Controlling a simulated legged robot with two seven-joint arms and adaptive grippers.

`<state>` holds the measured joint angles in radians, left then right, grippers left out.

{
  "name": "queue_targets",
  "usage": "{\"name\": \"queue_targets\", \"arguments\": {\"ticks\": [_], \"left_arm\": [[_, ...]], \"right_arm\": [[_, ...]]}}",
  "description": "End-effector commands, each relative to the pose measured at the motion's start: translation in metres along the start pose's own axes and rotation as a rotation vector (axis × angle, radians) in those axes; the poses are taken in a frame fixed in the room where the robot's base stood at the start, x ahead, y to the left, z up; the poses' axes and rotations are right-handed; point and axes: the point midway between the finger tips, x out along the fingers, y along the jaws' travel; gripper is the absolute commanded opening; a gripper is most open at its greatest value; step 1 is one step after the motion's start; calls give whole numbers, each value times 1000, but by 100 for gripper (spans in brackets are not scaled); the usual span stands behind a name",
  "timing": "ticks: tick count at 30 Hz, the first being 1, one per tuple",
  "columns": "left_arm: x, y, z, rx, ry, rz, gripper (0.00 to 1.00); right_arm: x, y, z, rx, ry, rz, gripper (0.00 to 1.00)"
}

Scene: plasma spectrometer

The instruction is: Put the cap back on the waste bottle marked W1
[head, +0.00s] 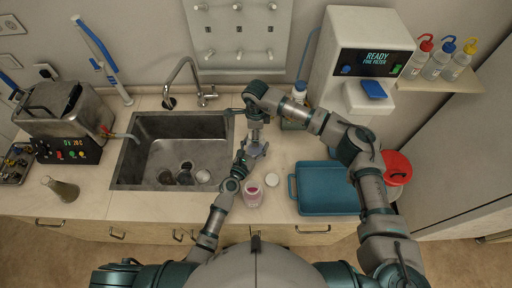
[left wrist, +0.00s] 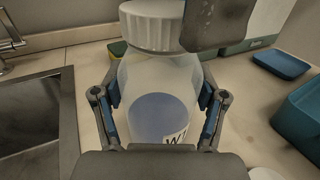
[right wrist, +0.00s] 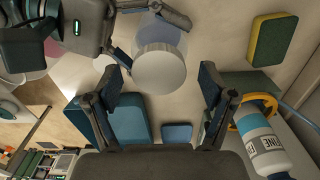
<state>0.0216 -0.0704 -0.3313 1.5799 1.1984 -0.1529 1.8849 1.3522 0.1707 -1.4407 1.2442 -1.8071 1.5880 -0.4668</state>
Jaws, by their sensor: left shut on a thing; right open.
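The W1 bottle (left wrist: 150,78), translucent with bluish contents, stands upright in the left wrist view, with part of its label showing. My left gripper (left wrist: 157,108) is shut around its body. A white ribbed cap (left wrist: 155,28) sits over the bottle's mouth; I cannot tell whether it is screwed tight. In the right wrist view the cap (right wrist: 160,68) shows from above, between and just beyond my right gripper's fingers (right wrist: 160,90), which are spread open and apart from it. In the head view my right gripper (head: 255,120) is above my left gripper (head: 243,164), and the arms largely hide the bottle.
A bottle with pink contents (head: 252,196) and a loose white cap (head: 272,180) are near the counter's front. A blue tray (head: 330,188) lies to the right; the sink (head: 140,165) is at left. A yellow-green sponge (right wrist: 272,40) and a labelled bottle (right wrist: 262,140) are nearby.

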Motion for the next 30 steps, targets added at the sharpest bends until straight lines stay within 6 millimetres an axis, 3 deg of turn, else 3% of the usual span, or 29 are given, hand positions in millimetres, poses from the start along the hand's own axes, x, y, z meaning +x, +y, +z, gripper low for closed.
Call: {"name": "queue_targets", "arguments": {"ticks": [18, 30], "left_arm": [[0, 0, -1, -1, 2, 0, 0], [0, 0, -1, -1, 2, 0, 0]], "right_arm": [[-106, -2, 0, 1, -1, -2, 82], [-117, -2, 0, 0, 0, 0, 82]]}}
